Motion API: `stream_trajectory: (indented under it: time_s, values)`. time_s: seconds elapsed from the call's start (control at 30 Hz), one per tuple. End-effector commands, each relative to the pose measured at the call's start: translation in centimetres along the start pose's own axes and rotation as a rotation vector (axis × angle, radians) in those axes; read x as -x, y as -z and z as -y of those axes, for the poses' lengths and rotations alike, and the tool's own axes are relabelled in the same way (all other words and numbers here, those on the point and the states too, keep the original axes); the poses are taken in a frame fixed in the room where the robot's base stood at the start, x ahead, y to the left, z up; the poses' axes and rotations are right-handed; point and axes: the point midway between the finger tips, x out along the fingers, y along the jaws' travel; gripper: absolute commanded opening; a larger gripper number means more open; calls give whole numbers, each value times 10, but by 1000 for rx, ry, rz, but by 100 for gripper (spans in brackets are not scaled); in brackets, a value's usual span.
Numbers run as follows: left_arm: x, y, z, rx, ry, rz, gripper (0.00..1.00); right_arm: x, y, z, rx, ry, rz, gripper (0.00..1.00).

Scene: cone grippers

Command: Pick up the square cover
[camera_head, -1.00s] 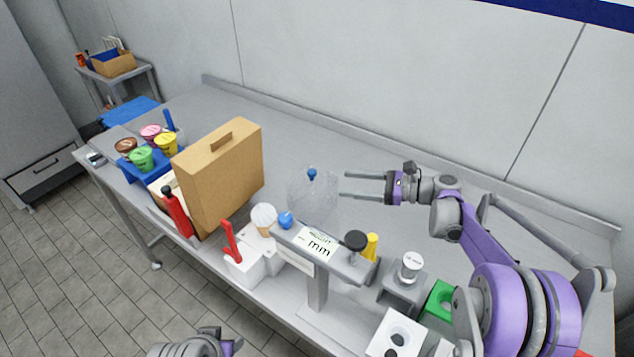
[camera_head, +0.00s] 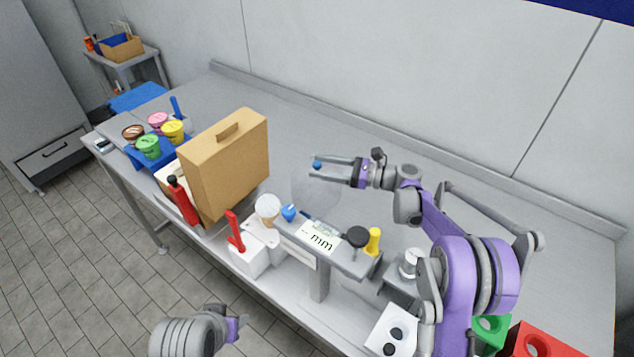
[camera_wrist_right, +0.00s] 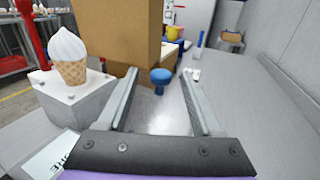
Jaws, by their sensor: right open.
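The square cover (camera_head: 316,190) is a faint, see-through box with a round blue knob (camera_head: 317,165) on top. It stands on the grey table behind the measuring stand. My right gripper (camera_head: 313,168) is open and empty, with its two fingers at the knob's height. In the right wrist view the blue knob (camera_wrist_right: 162,77) shows between the fingertips, with a gap on each side. The cover's clear walls are hardly visible there. Part of my left arm shows at the bottom of the head view; its fingers cannot be made out.
A tall cardboard box (camera_head: 228,165) stands left of the cover. The measuring stand (camera_head: 320,238), an ice cream cone (camera_head: 267,208) and a red-handled white block (camera_head: 248,258) are in front. Colourful tubs in a blue holder (camera_head: 148,162) sit far left. The table behind the cover is clear.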

Motion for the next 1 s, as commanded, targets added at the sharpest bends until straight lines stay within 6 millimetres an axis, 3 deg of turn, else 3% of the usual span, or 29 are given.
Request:
stream_trajectory:
  time_s: [0.1, 0.33, 0.7, 1.0]
  values:
    - [4, 4, 0, 0, 0, -3, 50, -15, -2, 0, 1, -1, 0, 67]
    - [3, 3, 0, 0, 0, -3, 50, -16, 0, 0, 0, 0, 0, 65]
    - [3, 3, 0, 0, 0, -3, 50, -15, 0, 0, 0, 1, -1, 0]
    - [3, 3, 0, 0, 0, -3, 50, -15, 0, 0, 0, 1, 0, 0]
